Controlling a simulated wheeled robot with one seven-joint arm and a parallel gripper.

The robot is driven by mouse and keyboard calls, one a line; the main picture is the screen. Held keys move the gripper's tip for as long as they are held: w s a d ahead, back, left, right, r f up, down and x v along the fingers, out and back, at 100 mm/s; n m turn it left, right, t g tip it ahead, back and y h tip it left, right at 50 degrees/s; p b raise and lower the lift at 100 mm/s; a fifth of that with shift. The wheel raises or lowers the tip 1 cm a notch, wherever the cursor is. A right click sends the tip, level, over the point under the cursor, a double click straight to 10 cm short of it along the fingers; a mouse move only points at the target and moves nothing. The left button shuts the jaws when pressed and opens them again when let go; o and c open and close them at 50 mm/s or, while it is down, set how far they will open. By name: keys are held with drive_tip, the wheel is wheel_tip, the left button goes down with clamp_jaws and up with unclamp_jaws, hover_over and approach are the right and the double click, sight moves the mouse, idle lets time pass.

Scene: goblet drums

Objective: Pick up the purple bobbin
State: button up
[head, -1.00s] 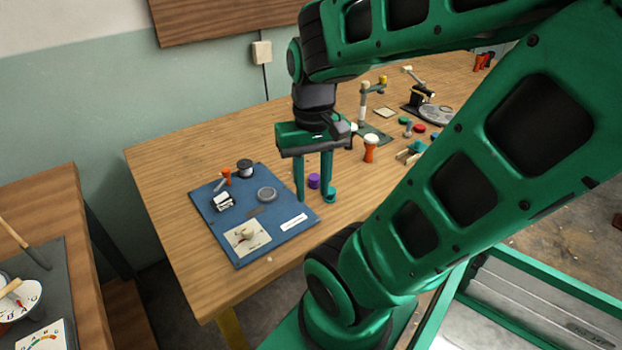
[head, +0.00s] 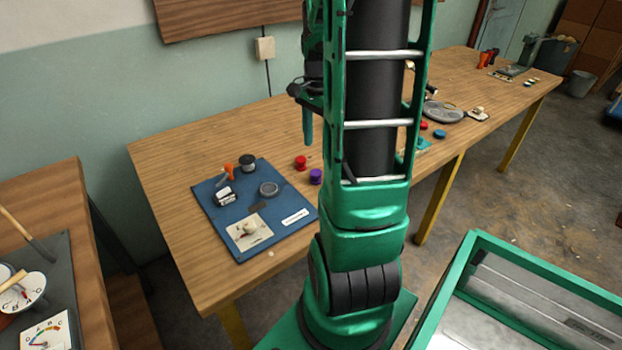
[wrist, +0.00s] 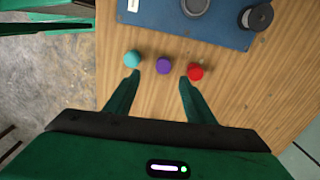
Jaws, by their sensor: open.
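The purple bobbin (head: 316,176) stands on the wooden table just right of the blue mat. In the wrist view the purple bobbin (wrist: 163,65) lies between a teal bobbin (wrist: 132,59) and a red bobbin (wrist: 195,72), roughly in line with them. My gripper (wrist: 156,85) is open and empty, with its two green fingers apart and the purple bobbin ahead of the gap between them. In the head view my arm hides most of the gripper; one finger shows above the table. The red bobbin (head: 300,162) also shows there, while the teal one is hidden.
The blue mat (head: 210,205) holds a grey round tin (head: 268,189), a black spool (head: 247,165) and other small items. The teal and red bobbins stand close on either side of the purple one. Bare tabletop (head: 180,145) lies behind the mat.

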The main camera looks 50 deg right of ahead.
drive_tip(key=d+f+m, duration=0.1)
drive_tip(key=d, duration=0.1)
hover_over(316, 172)
drive_tip(key=f, duration=0.5)
drive_tip(key=shift+d+f, duration=0.3)
drive_tip(key=shift+d, duration=0.05)
drive_tip(key=shift+w+a+f, duration=0.1)
drive_tip(key=shift+a+f, duration=0.1)
drive_tip(key=shift+f, duration=1.1)
drive_tip(key=shift+a+f, duration=0.2)
drive_tip(key=shift+f, duration=1.1)
drive_tip(key=shift+c, duration=0.5)
drive_tip(key=c, duration=1)
